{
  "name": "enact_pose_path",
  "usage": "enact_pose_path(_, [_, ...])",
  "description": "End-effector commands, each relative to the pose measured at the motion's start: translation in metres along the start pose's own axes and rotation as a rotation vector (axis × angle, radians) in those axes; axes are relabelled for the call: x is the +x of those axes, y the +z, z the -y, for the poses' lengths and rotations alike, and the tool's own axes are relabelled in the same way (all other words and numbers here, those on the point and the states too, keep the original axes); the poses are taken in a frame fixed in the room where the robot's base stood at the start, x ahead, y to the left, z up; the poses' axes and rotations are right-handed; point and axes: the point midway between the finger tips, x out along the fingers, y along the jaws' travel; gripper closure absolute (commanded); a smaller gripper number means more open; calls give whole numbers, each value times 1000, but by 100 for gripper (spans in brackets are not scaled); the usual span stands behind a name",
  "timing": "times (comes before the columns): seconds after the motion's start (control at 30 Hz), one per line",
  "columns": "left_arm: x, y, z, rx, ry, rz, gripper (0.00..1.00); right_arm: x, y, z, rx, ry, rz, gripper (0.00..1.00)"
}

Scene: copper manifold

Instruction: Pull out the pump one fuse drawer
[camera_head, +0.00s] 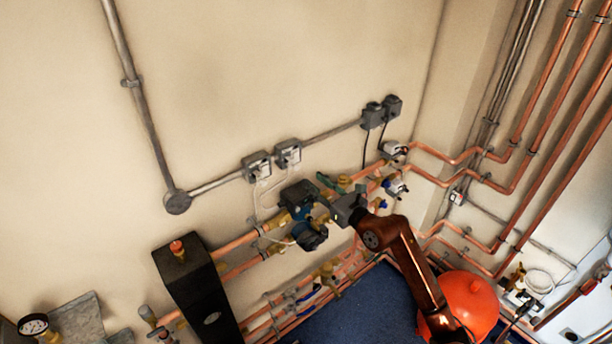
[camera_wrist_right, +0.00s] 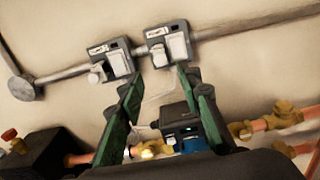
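Two grey fuse units with white fronts are on the wall, a left one (camera_head: 256,166) and a right one (camera_head: 289,153). In the right wrist view the left unit (camera_wrist_right: 110,60) and right unit (camera_wrist_right: 168,45) have small labels too blurred to read, so I cannot tell which is pump one. Each has a white block on its front, and neither drawer is visibly pulled out. My right gripper (camera_head: 324,197) is to the right of and below both units. In its wrist view its green-padded fingers (camera_wrist_right: 163,82) are spread, with nothing between them. My left gripper is out of view.
Blue-and-black pumps (camera_head: 310,236) and copper pipes (camera_head: 238,243) are below the units, close to my right gripper. Thin white cables hang from the units. A grey conduit (camera_head: 330,134) runs along the wall. A red vessel (camera_head: 468,300) stands right; bare wall is above.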

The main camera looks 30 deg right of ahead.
Motion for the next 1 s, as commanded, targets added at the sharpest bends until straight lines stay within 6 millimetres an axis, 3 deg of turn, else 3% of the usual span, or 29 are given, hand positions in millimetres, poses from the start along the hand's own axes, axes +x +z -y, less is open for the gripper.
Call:
enact_pose_path(0.1, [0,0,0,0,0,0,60,-23,-1,0,-1,0,-3,68])
enact_pose_path(0.33, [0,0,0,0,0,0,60,-46,-1,0,-1,0,-2,68])
enact_pose_path(0.9, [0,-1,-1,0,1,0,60,-48,0,0,0,0,-1,68])
enact_pose_path(1.0, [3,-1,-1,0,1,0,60,-47,-12,1,40,5,-8,68])
